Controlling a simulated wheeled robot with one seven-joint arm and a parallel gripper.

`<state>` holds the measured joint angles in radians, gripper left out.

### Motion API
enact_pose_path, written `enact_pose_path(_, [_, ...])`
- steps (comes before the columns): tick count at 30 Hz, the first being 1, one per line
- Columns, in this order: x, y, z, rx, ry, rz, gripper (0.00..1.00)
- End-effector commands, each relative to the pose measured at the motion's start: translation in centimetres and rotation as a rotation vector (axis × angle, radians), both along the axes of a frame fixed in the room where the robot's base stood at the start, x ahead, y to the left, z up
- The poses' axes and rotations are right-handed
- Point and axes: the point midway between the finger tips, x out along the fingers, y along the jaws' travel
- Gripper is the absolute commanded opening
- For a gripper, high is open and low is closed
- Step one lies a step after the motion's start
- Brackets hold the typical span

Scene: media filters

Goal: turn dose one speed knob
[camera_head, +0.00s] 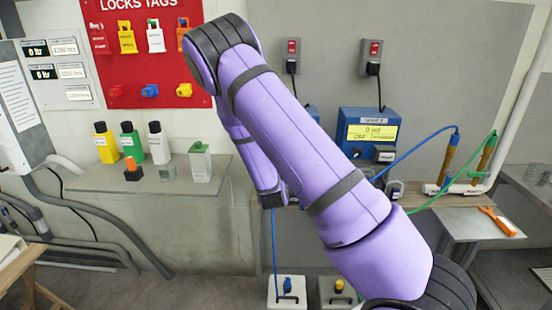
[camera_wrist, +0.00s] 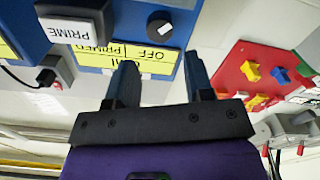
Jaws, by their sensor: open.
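In the wrist view, a round black knob (camera_wrist: 159,25) with a white mark is on the blue face of a dosing unit (camera_wrist: 193,13). A yellow label (camera_wrist: 150,58) reading "OFF" lies beside it. My gripper (camera_wrist: 160,68) is open and empty, its two dark fingers pointing at the panel on either side of the label. The knob lies beyond the fingertips, roughly in line with the gap; contact is not visible. In the head view my arm hides the gripper and most of the left blue unit (camera_head: 313,112). The right blue unit (camera_head: 357,118) shows its yellow display.
A "PRIME" button (camera_wrist: 72,27) protrudes left of the knob in the wrist view. A red lockout board (camera_wrist: 255,76) is at the right. In the head view, several bottles and a jar (camera_head: 200,163) stand on a left ledge. Blue and green hoses run right.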

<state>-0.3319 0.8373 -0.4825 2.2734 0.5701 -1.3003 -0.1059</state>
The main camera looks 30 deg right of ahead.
Motion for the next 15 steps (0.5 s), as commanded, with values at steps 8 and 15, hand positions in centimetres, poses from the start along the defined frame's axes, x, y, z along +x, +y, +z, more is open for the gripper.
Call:
enact_pose_path(8, [-2.1,1.4,0.0,0.001,0.000,0.000,0.48])
enact_pose_path(15, [-2.3,1.5,0.0,0.001,0.000,-0.001,0.48])
